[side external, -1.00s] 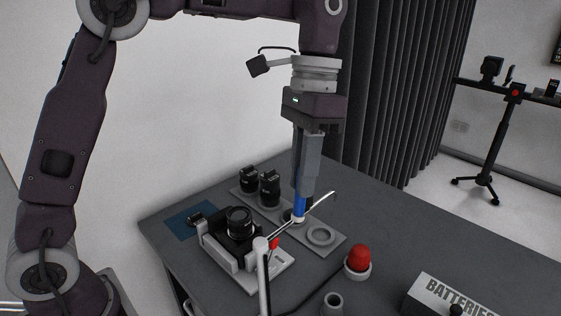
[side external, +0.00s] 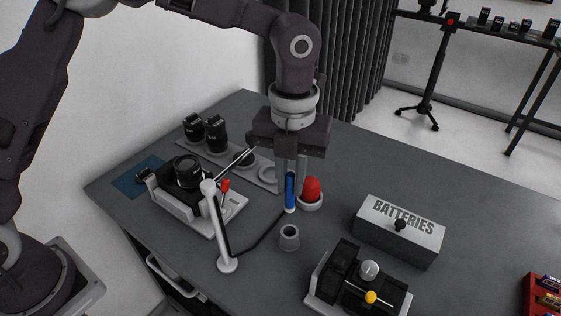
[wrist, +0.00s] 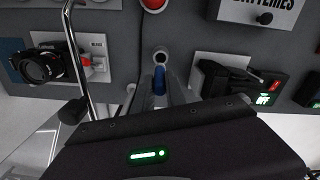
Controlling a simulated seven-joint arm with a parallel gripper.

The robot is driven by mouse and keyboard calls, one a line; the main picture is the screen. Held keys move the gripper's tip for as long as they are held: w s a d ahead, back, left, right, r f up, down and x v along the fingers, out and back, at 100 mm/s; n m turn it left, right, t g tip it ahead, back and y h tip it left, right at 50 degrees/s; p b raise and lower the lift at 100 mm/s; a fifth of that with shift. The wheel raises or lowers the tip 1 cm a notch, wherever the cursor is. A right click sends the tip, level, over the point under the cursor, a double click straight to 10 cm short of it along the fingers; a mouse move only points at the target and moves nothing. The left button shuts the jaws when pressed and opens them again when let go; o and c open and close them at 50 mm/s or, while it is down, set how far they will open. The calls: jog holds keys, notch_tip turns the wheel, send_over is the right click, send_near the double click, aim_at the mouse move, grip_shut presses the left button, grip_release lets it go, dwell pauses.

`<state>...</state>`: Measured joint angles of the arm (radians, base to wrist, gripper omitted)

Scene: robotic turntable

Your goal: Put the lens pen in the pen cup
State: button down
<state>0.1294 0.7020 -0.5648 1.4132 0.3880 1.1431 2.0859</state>
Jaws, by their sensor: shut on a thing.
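The lens pen (side external: 290,190) is blue with a pale lower end and hangs upright in my gripper (side external: 291,177). My gripper is shut on it, pointing straight down. The pen cup (side external: 289,238) is a small grey round cup with an open top, standing on the table in front of the pen. In the side view the pen's lower end is above and behind the cup's rim, apart from it. In the wrist view the blue pen (wrist: 159,80) shows between the fingers, with the cup's round mouth (wrist: 161,54) just beyond it. The exact height is hard to tell.
A red dome in a white ring (side external: 312,192) stands close behind the pen. A white lamp post (side external: 222,240) and a camera on a stand (side external: 188,175) are left. The BATTERIES box (side external: 400,232) and a black device (side external: 357,280) are right. Lenses stand on a back tray (side external: 228,152).

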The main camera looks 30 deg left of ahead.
aim_at(291, 202)
jog(key=shift+f+m, duration=0.15)
jog(key=shift+m, duration=0.25)
jog(key=shift+f, duration=2.85)
jog(key=shift+f, duration=2.6)
jog(key=c, duration=1.3)
grip_release()
